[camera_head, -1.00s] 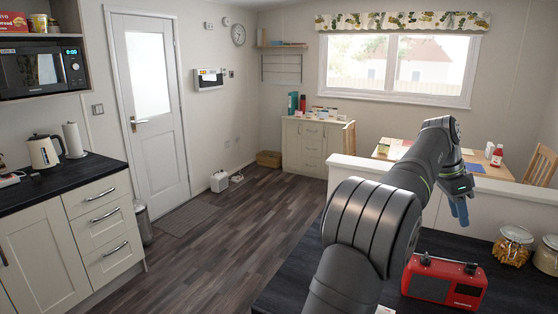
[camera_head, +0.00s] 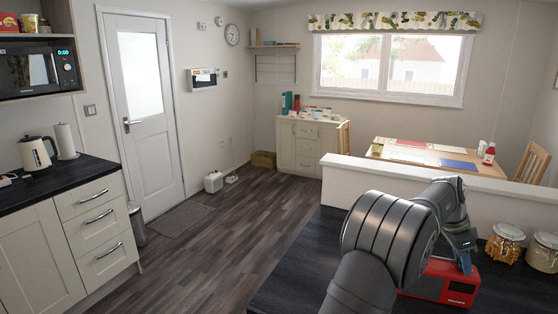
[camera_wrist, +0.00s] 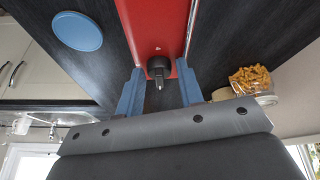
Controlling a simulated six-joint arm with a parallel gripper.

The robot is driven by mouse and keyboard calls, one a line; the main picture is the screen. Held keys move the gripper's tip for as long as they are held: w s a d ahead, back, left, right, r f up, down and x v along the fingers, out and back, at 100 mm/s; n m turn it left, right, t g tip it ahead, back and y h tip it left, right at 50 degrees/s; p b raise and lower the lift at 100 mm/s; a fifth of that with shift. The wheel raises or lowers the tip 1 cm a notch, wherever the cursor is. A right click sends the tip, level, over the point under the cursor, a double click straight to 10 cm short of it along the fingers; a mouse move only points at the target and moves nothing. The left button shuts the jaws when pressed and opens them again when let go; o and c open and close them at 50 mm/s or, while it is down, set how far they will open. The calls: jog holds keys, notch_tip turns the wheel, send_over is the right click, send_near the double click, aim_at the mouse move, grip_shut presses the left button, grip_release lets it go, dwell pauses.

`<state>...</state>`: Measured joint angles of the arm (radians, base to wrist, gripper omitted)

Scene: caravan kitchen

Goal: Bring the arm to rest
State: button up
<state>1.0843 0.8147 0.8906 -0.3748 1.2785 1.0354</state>
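My arm reaches over the dark counter (camera_head: 330,235) at the lower right of the head view, bent low. My gripper (camera_head: 465,268) points down by the red radio (camera_head: 438,284), hiding part of it. In the wrist view, my gripper (camera_wrist: 160,70) has its two blue fingers spread apart with a clear gap, and I see nothing held. The red radio (camera_wrist: 160,22) lies beyond the fingertips, with a black knob (camera_wrist: 158,66) showing between them. I cannot tell whether a finger touches the radio.
A pasta jar (camera_head: 505,242) and another glass jar (camera_head: 543,250) stand right of the radio; the pasta jar (camera_wrist: 254,82) also shows in the wrist view. A round blue disc (camera_wrist: 78,31) lies on the counter. A low white partition (camera_head: 400,185) runs behind, before the dining table (camera_head: 430,158).

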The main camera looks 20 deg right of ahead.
jog(key=n, duration=0.2)
jog(key=n+t, duration=0.1)
jog(key=n, duration=0.1)
jog(key=shift+s+a+r+n+t+h, duration=0.2)
jog(key=shift+n+t+h, duration=0.1)
jog(key=shift+h, duration=0.1)
jog(key=n+t, duration=0.1)
jog(key=n, duration=0.3)
jog(key=shift+s+f+t, duration=0.1)
jog(key=shift+s+t, duration=0.1)
jog(key=shift+t, duration=0.2)
jog(key=shift+s+d+n+t, duration=0.1)
jog(key=shift+n+t, duration=0.25)
jog(key=shift+n, duration=0.7)
jog(key=shift+s+n+t, duration=0.1)
jog(key=shift+n+t, duration=0.25)
jog(key=shift+n, duration=0.7)
jog(key=shift+s+d+n+t+y, duration=0.1)
jog(key=shift+n+t+y, duration=0.25)
jog(key=shift+n, duration=0.7)
jog(key=shift+n+t+y, duration=0.35)
jog(key=shift+n, duration=0.7)
jog(key=shift+o, duration=0.3)
